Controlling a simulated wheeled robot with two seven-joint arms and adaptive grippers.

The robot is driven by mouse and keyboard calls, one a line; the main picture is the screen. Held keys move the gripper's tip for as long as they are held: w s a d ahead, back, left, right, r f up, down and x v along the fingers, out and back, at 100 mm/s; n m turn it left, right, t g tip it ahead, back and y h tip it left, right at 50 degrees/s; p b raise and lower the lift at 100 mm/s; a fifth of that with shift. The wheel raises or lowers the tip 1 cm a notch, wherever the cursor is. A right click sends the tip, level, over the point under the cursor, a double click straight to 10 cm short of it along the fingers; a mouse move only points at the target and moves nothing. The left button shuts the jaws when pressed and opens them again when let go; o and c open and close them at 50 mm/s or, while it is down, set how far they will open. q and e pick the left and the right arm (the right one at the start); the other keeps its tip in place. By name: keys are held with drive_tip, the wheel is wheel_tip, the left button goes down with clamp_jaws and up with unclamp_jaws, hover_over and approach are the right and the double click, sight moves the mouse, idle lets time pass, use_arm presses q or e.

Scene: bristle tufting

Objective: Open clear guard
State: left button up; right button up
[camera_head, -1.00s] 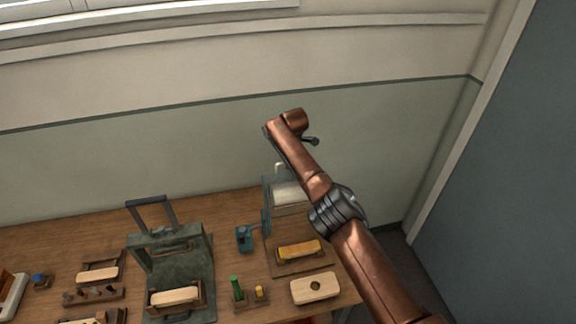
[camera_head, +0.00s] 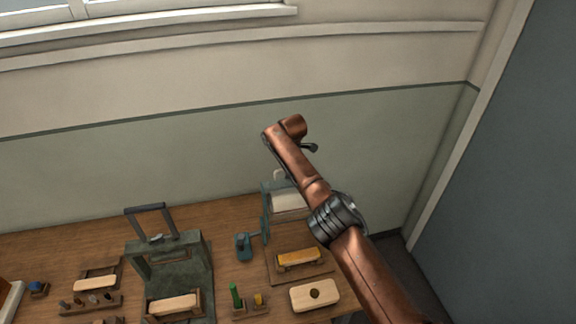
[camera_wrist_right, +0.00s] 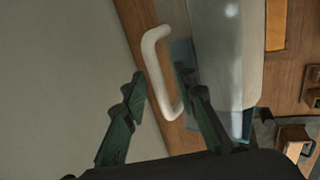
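The clear guard (camera_wrist_right: 225,55) shows in the right wrist view as a pale, see-through panel with a white bar handle (camera_wrist_right: 160,70) on its wall-side edge. In the head view the handle (camera_head: 279,174) shows small at the back of the teal-framed station (camera_head: 265,212), partly behind my right arm. My right gripper (camera_wrist_right: 161,80) is open, one finger on each side of the handle. Both fingers appear apart from the handle; exact depth is hard to tell. In the head view my right gripper's fingers are not distinguishable. My left gripper is in neither view.
A yellow-topped brush block (camera_head: 299,258) and a pale wooden block (camera_head: 315,295) sit at the station's front. A green press (camera_head: 176,265) with a dark handle stands left, beside a small blue device (camera_head: 243,246). The wall is close behind the table (camera_head: 60,240).

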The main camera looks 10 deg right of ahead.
drive_tip(key=shift+s+a+r, duration=0.15)
drive_tip(key=shift+r, duration=0.35)
drive_tip(key=v, duration=1.1)
drive_tip(key=shift+f, duration=0.1)
